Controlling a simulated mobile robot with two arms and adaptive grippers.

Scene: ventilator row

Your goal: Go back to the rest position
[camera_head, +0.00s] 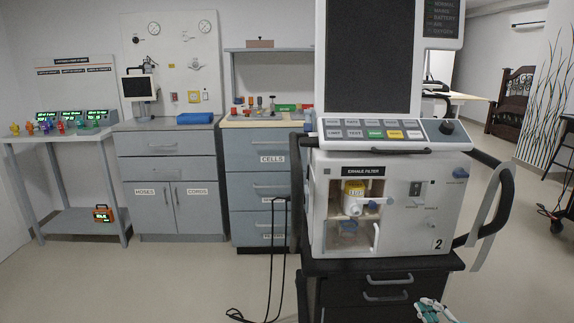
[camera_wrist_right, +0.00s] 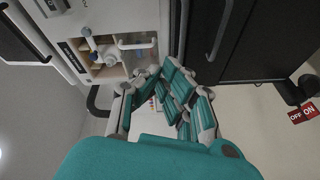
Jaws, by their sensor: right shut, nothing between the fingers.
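My right gripper (camera_head: 434,309) shows at the bottom edge of the head view, right of centre, in front of the black drawer cart under the ventilator. Only its teal and grey finger ends are in that view. In the right wrist view the right gripper (camera_wrist_right: 161,72) is shut and empty, its fingertips below the ventilator's filter compartment and beside the black cart. It looks apart from both. My left gripper is in neither view.
The ventilator (camera_head: 400,235) marked 2 stands on a black cart (camera_head: 340,295). Its filter compartment (camera_head: 353,215) holds a white and yellow part. Grey cabinets (camera_head: 168,170) and a side table (camera_head: 60,137) line the back wall. The floor (camera_head: 150,280) at left is clear except for black cables.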

